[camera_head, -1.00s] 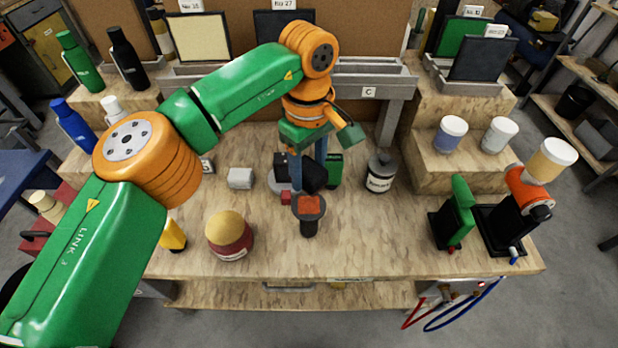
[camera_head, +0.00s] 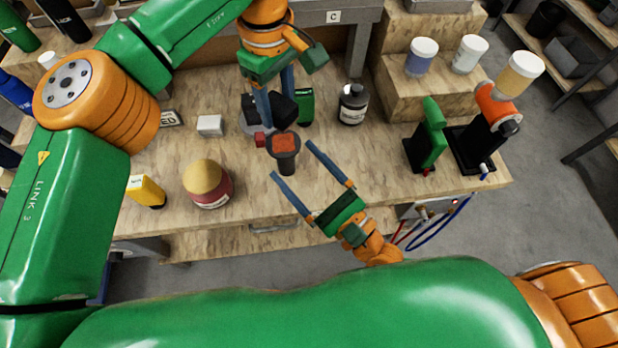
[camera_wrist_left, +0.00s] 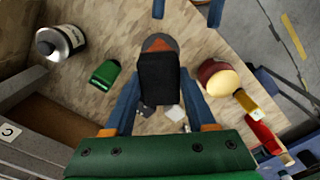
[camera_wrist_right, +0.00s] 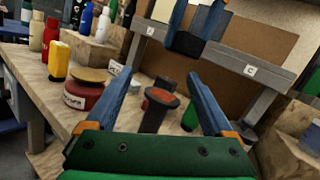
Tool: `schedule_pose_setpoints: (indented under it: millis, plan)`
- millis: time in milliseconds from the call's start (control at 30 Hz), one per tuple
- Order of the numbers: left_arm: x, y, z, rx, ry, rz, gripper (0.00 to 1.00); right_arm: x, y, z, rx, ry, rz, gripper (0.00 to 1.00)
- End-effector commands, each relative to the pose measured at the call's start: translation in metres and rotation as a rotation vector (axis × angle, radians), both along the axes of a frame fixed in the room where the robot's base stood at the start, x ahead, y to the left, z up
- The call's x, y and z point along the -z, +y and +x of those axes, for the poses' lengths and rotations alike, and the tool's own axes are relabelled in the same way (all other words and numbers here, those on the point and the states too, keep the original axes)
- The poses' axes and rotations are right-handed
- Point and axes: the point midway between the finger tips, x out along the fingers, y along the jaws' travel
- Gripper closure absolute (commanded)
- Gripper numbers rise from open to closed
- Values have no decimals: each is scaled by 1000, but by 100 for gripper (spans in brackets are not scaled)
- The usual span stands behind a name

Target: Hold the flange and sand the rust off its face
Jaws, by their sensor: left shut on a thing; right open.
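The flange (camera_head: 284,145) is a dark round disc on a stem, standing upright on the bench, with an orange-red rust patch on its upward face. It also shows in the right wrist view (camera_wrist_right: 160,99) and partly behind the block in the left wrist view (camera_wrist_left: 158,43). My left gripper (camera_head: 276,106) points down and is shut on a black block (camera_wrist_left: 158,78), just behind the flange. Whether the block touches the flange is unclear. My right gripper (camera_head: 292,160) is open and empty, its fingertips on the near side of the flange, spread toward either side of its stem.
A red jar with a tan lid (camera_head: 207,183) and a yellow bottle (camera_head: 146,191) stand left. The bench front is mostly clear.

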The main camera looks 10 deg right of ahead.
Motion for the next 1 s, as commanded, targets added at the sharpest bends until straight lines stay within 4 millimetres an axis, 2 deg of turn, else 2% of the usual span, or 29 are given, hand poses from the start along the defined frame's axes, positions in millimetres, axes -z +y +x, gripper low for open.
schedule_pose_setpoints:
  millis: [33,100,200,267,367,700,833,1000]
  plan:
    - [0,0,0,0,0,0,89,19,-4,4,22,81,33,13]
    - [0,0,0,0,0,0,89,44,-9,8,51,187,80,13]
    - [0,0,0,0,0,0,89,67,-14,10,83,281,126,13]
    - [0,0,0,0,0,0,89,73,-15,13,92,306,138,13]
    - [0,0,0,0,0,0,89,75,-9,27,97,312,144,13]
    - [0,0,0,0,0,0,89,74,29,99,94,311,139,13]
    - [0,0,0,0,0,0,89,75,36,113,94,312,138,13]
    - [0,0,0,0,0,0,89,75,39,117,94,313,136,13]
